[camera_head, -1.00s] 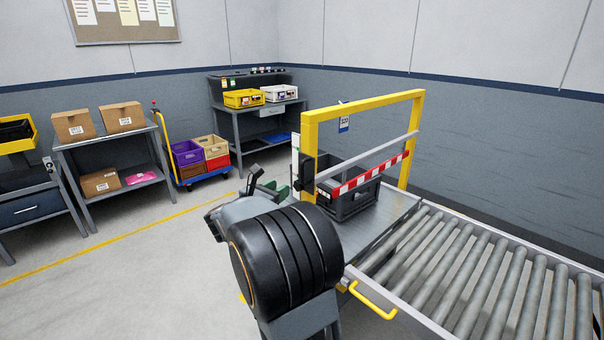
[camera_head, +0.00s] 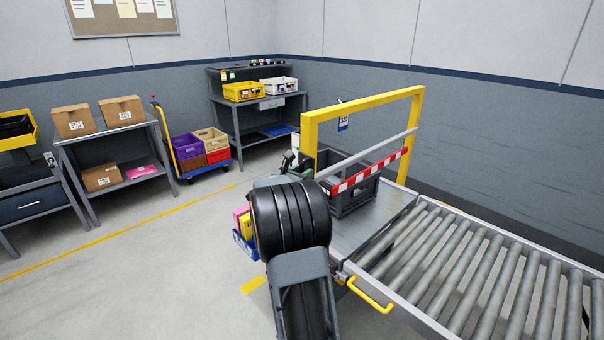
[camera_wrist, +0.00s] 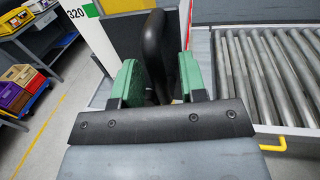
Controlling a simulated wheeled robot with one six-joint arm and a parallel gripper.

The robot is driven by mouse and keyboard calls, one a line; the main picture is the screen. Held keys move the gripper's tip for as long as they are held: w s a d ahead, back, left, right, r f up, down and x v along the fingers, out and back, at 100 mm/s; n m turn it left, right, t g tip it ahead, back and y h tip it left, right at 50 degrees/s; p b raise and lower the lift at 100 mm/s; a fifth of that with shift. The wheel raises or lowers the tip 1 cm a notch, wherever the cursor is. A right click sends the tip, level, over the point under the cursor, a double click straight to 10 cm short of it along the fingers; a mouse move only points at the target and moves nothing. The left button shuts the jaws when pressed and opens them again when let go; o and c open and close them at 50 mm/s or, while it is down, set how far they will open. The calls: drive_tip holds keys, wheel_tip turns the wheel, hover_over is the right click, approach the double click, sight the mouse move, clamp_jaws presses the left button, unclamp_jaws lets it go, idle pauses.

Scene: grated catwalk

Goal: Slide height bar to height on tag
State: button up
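The red-and-white striped height bar (camera_head: 372,172) spans a yellow gate frame (camera_head: 362,103) over the conveyor, with a grey rail along it. A small blue-and-white tag (camera_head: 343,123) hangs from the frame's top; its figures are too small to read here. In the wrist view a black loop handle (camera_wrist: 154,50) stands between the green finger pads of my gripper (camera_wrist: 158,82). The fingers are apart, with a gap visible at the right pad. A white panel (camera_wrist: 95,32) marked "320" with a green patch is at upper left. In the head view my arm mostly hides the gripper.
A dark crate (camera_head: 352,196) sits under the bar on the metal plate, before the rollers (camera_head: 465,262). A yellow handle (camera_head: 370,296) sticks out at the conveyor's near side. Shelves (camera_head: 108,148), a cart (camera_head: 205,166) and a workbench (camera_head: 262,112) stand behind.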

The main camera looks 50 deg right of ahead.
clamp_jaws()
idle(0.3)
